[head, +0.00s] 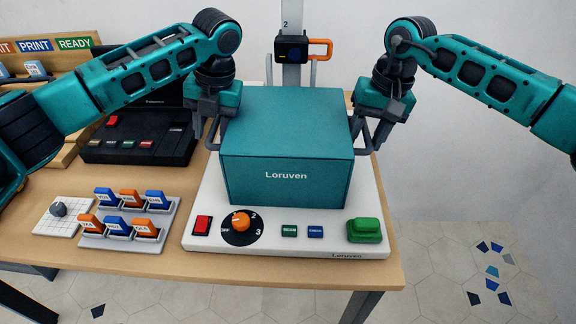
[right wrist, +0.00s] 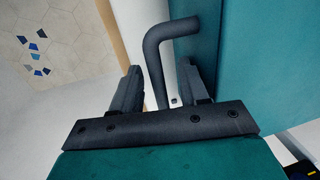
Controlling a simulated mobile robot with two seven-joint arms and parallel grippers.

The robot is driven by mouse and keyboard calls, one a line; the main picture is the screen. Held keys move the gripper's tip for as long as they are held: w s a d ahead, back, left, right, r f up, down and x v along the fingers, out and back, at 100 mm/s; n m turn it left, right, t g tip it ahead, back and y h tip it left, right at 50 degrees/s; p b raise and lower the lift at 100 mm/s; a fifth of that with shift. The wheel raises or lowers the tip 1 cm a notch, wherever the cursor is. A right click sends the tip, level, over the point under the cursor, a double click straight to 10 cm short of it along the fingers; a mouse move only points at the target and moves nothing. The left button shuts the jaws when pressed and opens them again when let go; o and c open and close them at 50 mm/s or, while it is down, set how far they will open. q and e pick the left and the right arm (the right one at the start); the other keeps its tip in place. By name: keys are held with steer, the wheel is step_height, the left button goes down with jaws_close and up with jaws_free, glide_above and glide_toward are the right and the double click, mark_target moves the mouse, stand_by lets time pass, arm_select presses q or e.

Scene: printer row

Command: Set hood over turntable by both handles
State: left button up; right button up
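The teal hood (head: 285,175), marked Loruven, is upright over the white base unit (head: 205,225). I cannot tell whether it rests fully on it. The turntable is hidden. A dark bar handle is on each side of the hood: the left handle (head: 212,138) and the right handle (head: 366,148). My left gripper (head: 212,125) is at the left handle; its finger gap is not clear. My right gripper (head: 371,128) is at the right handle. In the right wrist view the handle (right wrist: 155,60) stands between its two fingers (right wrist: 160,88), with gaps showing on both sides.
The base front carries a red switch (head: 202,225), an orange dial (head: 241,222) and a green button (head: 364,230). A cartridge tray (head: 125,238) and a black printer (head: 135,145) are at left. A grey column (head: 292,75) stands behind. The table edge (head: 395,265) is close on the right.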

arm_select(q)
steer(key=shift+d, duration=0.15)
steer(key=shift+d+r, duration=0.1)
steer(key=shift+r, duration=0.25)
arm_select(e)
steer(key=shift+r, duration=0.2)
arm_select(q)
steer(key=v, duration=1.1)
arm_select(e)
step_height(320, 180, up, 12)
steer(key=d, duration=0.2)
steer(key=shift+f, duration=0.25)
steer(key=shift+d+f, duration=0.1)
